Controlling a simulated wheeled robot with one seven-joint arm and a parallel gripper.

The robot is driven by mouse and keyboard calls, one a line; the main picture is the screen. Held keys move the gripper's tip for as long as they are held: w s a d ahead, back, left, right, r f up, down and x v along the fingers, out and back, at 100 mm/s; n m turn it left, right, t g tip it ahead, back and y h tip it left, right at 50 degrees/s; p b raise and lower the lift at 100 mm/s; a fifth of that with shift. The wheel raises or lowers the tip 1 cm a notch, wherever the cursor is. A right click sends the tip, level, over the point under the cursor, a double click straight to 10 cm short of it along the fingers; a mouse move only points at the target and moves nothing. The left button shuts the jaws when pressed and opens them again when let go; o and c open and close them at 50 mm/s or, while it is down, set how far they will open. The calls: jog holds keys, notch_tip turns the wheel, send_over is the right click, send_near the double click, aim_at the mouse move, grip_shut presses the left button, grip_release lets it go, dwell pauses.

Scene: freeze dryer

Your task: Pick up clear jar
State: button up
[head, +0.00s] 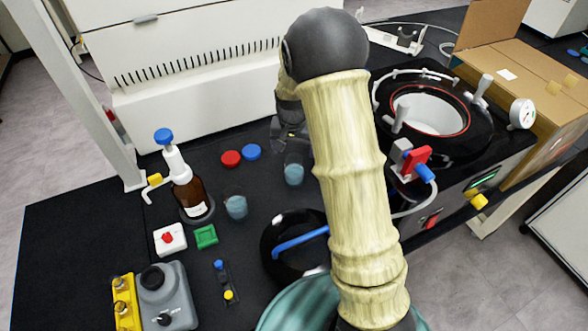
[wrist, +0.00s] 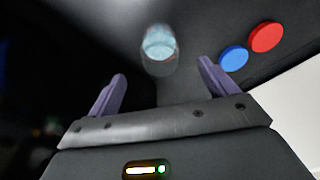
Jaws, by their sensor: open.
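A clear jar with pale blue contents (head: 293,174) stands upright on the black bench, just below my gripper in the head view. A second similar jar (head: 236,206) stands to its left and nearer. In the wrist view one clear jar (wrist: 158,44) shows beyond the fingertips, roughly centred between them. My gripper (head: 291,143) is partly hidden behind my arm in the head view. In the wrist view my gripper (wrist: 161,68) has its two purple fingers spread apart, with nothing between them. The jar looks apart from the fingers.
A red lid (head: 231,158) and a blue lid (head: 251,152) lie left of the jar. A brown pump bottle (head: 190,195) stands further left. The black freeze dryer drum (head: 378,98) is at right, and a white machine (head: 190,75) stands behind. Bare bench lies at far left.

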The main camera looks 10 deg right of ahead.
aim_at(294, 160)
jog(key=f, duration=0.5)
jog(key=shift+w, duration=0.3)
jog(key=shift+d, duration=0.1)
jog(key=shift+w+d+f+p, duration=0.15)
jog(key=shift+f+p, duration=0.3)
jog(key=shift+f, duration=0.85)
jog(key=shift+w+a+f+p, duration=0.15)
jog(key=shift+f+p, duration=0.3)
jog(key=shift+f, duration=0.8)
jog(key=shift+d, duration=0.1)
jog(key=c, duration=1.2)
